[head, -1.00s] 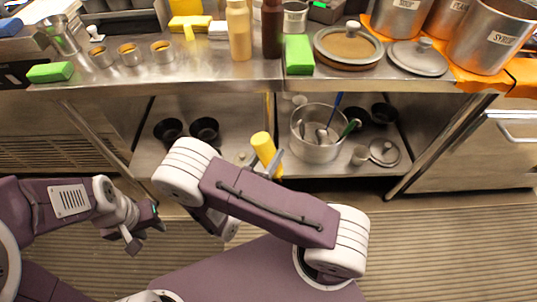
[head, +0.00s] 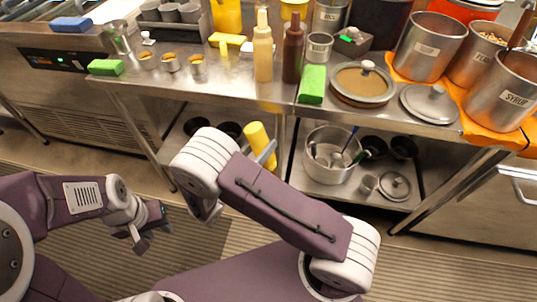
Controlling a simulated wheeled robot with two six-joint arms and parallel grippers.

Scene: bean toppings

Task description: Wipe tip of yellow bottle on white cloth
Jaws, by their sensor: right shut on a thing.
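A yellow bottle (head: 257,138) is upright but tilted, in front of the counter's lower edge. My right gripper (head: 267,153) is shut on it; my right arm hides part of the gripper. A small white item (head: 247,47), perhaps the white cloth, lies on the counter behind the pale sauce bottle; it is too small and covered to be sure. The yellow bottle is well apart from it, lower and nearer. My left gripper (head: 152,228) is open and empty at the lower left, away from the counter.
On the steel counter stand a pale sauce bottle (head: 263,50), a brown bottle (head: 293,50), green sponges (head: 312,84), small topping cups (head: 171,63) and a lidded pan (head: 361,83). Large pots (head: 430,45) fill the right. The lower shelf holds a steel pot (head: 330,155).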

